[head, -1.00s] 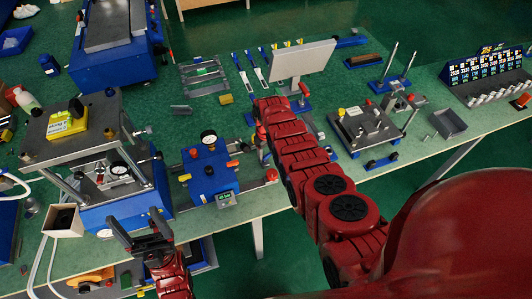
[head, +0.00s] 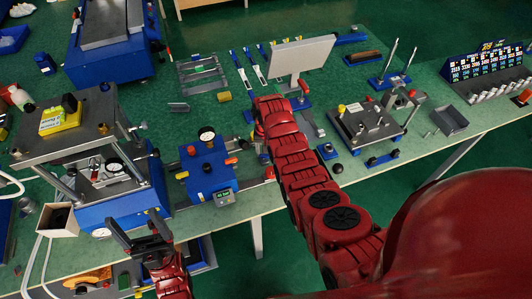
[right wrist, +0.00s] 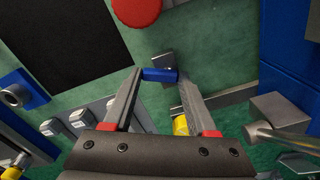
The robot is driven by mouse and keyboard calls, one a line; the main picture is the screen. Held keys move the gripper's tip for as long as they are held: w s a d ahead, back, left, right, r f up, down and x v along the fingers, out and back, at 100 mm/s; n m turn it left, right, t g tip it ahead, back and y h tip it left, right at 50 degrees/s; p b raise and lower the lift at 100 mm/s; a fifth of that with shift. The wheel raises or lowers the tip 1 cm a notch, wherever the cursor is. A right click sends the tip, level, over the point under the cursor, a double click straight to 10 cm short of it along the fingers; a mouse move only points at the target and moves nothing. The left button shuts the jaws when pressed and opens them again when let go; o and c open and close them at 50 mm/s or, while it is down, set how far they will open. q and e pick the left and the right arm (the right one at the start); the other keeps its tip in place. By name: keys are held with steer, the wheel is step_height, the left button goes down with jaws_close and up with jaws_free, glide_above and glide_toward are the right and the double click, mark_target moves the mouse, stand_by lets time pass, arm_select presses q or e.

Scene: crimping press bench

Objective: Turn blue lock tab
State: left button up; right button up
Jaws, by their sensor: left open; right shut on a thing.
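The blue lock tab (right wrist: 160,75) is a small blue bar in the upper middle of the right wrist view. My right gripper (right wrist: 159,76) has its fingertips at the two ends of the tab and is shut on it. In the head view my right arm reaches up to the bench beside the monitor, and its gripper and the tab are hidden there. My left gripper (head: 141,236) is open and empty, in front of the bench at the lower left.
A red round knob (right wrist: 137,10) and a yellow part (right wrist: 181,124) lie close to my right fingers. The white monitor (head: 302,58) stands beyond my right arm. A blue gauge box (head: 209,172) and a blue press (head: 120,205) stand to its left.

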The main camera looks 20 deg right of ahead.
mark_target(266, 155)
steer(key=shift+m, duration=0.6)
steer(key=o, duration=1.4)
steer(key=shift+c, duration=0.2)
steer(key=shift+r+b, duration=0.4)
steer(key=shift+r, duration=0.1)
step_height(266, 155, up, 4)
steer(key=shift+r+b, duration=0.15)
steer(key=shift+b, duration=0.7)
step_height(266, 155, up, 12)
steer(key=p, duration=0.9)
steer(key=shift+p, duration=0.4)
